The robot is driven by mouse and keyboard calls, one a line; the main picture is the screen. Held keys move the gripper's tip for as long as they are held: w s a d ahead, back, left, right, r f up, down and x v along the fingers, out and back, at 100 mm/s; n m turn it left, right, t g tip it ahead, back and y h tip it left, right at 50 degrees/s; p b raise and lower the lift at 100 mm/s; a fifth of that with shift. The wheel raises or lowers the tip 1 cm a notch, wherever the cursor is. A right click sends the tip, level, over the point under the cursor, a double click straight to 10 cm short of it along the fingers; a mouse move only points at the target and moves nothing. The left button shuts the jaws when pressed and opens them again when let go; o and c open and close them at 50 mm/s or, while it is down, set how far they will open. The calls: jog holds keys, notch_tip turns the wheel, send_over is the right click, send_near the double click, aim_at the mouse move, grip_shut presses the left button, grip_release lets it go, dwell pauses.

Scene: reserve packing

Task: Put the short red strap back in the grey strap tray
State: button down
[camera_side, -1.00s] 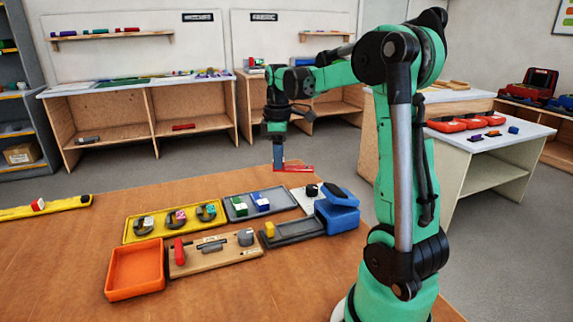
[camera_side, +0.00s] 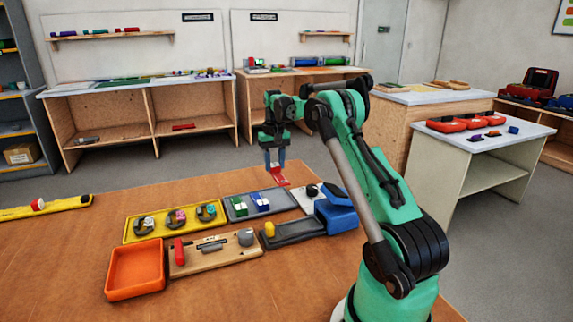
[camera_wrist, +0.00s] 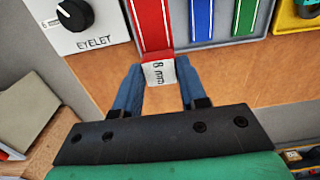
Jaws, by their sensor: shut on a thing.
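The short red strap (camera_side: 279,177) is held in the air by my gripper (camera_side: 275,163), just beyond the grey strap tray (camera_side: 232,217) in the side view. In the wrist view the red strap (camera_wrist: 151,22) runs away from my blue fingers (camera_wrist: 158,85), its white "8 mm" end between them. My gripper is shut on that end. The grey tray (camera_wrist: 222,44) holds a blue strap (camera_wrist: 201,18) and a green strap (camera_wrist: 245,16). The red strap appears beside the blue one in the wrist view, over the tray's left part. Its height above the tray is unclear.
A white eyelet dial panel (camera_wrist: 100,30) stands left of the tray in the wrist view. A yellow tray (camera_side: 133,238) lies on the tray's other side. A dark tray with a blue block (camera_side: 338,217) is in front. Bare table lies behind the grey tray.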

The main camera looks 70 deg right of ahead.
send_over(275, 193)
jog(key=shift+f, duration=2.4)
jog(key=shift+f, duration=0.2)
jog(key=shift+f, duration=0.45)
jog(key=shift+c, duration=0.4)
grip_release()
jog(key=shift+r, duration=0.1)
jog(key=shift+r, duration=3.4)
